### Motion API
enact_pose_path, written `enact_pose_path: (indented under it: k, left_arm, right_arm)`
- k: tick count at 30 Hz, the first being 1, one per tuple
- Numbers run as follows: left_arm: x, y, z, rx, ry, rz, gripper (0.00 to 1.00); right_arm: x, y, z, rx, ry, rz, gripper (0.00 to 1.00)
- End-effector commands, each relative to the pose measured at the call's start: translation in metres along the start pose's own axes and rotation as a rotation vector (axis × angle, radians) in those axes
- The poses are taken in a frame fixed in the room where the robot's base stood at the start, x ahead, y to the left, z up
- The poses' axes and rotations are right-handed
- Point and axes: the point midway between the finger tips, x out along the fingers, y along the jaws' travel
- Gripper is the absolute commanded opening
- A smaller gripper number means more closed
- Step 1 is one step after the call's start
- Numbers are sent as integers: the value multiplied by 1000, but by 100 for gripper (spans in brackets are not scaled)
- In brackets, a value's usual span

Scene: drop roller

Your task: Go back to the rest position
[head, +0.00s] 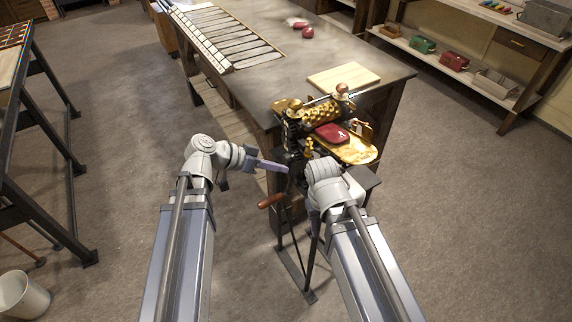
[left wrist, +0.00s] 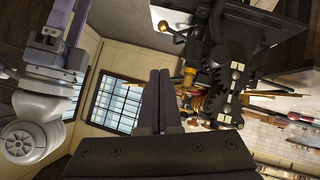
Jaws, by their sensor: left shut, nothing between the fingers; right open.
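My left gripper (head: 272,166) is in front of the drop roller's stand, left of the machine. In the left wrist view its dark fingers (left wrist: 158,92) are pressed together with nothing between them. My right arm reaches up to the front of the machine; its wrist hides its gripper in the head view. The right gripper shows at the upper left of the left wrist view (left wrist: 68,16), its purple fingers apart and empty. The brass drop roller (head: 318,110) stands at the table's near corner, with a dark red piece (head: 332,133) on it and a brass tray (head: 358,152) beside.
A wooden crank handle (head: 271,201) is just below my left gripper. The dark table (head: 310,62) bears a wooden board (head: 344,78), a slotted white tray (head: 228,40) and red pieces (head: 307,33). A bucket (head: 22,295) stands at lower left.

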Motion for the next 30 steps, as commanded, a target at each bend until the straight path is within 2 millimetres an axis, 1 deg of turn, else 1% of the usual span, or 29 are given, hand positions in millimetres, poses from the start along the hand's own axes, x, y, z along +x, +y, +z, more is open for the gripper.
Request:
enact_pose_path:
  k: [16, 19, 20, 22, 25, 27, 30]
  left_arm:
    - [-1, 0, 0, 0, -2, 0, 0]
    - [6, 6, 8, -19, -48, 3, 0]
    - [11, 10, 13, -31, -81, 4, 0]
    - [25, 22, 31, -78, -194, -7, 0]
    - [42, 40, 66, -165, -406, -69, 0]
    - [47, 50, 88, -221, -547, -150, 0]
    - [47, 58, 113, -285, -705, -296, 0]
  right_arm:
    - [0, 0, 0, 0, 0, 0, 50]
    - [0, 0, 0, 0, 0, 0, 50]
    - [0, 0, 0, 0, 0, 0, 50]
    - [0, 0, 0, 0, 0, 0, 50]
    - [0, 0, 0, 0, 0, 0, 50]
    - [-1, 0, 0, 0, 0, 0, 50]
    - [-1, 0, 0, 0, 0, 0, 50]
